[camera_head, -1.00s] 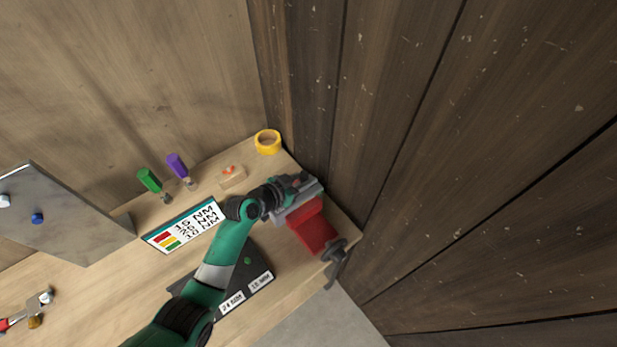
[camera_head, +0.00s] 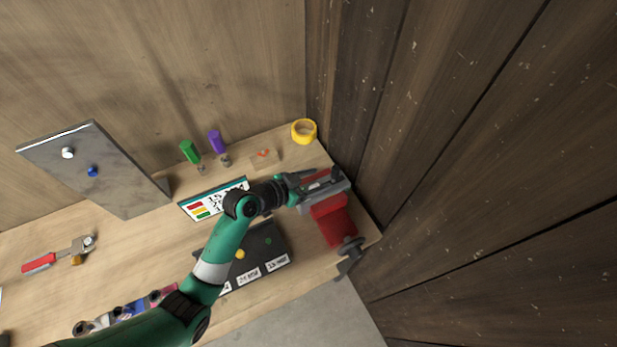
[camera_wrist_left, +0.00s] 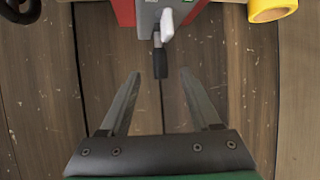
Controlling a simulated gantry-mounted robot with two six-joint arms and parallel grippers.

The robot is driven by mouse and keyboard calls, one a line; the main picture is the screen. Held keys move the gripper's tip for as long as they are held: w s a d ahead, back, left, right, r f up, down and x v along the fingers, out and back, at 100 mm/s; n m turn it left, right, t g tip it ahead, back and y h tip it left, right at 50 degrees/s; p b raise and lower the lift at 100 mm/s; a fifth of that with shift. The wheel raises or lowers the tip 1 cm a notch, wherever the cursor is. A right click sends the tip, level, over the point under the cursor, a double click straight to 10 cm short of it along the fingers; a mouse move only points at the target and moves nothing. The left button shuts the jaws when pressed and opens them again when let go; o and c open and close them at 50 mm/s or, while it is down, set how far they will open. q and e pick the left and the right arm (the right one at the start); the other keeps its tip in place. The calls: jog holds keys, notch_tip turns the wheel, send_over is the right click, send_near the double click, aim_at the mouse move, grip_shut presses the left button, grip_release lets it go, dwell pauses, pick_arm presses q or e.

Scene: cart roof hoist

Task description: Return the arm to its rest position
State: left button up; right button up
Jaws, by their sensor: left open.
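My left arm (camera_head: 215,262) is green and comes in from the lower left, reaching over the workbench. My left gripper (camera_head: 322,178) is by the grey jaws of a red vise (camera_head: 333,222) at the bench's right end. In the left wrist view the gripper (camera_wrist_left: 159,82) has its two fingers spread apart with nothing between them. The vise's grey and red body (camera_wrist_left: 147,14) shows at the top edge there, with a white piece and a dark-tipped rod hanging just beyond the fingertips. I cannot tell whether anything touches. My right gripper is not in view.
A dark wooden wall (camera_head: 450,150) stands close right of the vise. Yellow tape (camera_head: 303,131), a green-handled tool (camera_head: 190,152), a purple-handled tool (camera_head: 216,142) and a label card (camera_head: 202,206) are behind the arm.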

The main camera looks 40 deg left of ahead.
pick_arm(q)
jog(key=shift+r+p+v, duration=0.25)
jog(key=shift+p+v, duration=0.6)
jog(key=shift+v, duration=0.2)
jog(key=shift+s+r, duration=0.1)
jog(key=shift+s, duration=0.15)
jog(key=shift+s+a+p, duration=0.1)
jog(key=shift+s+p, duration=0.15)
jog(key=shift+p, duration=0.05)
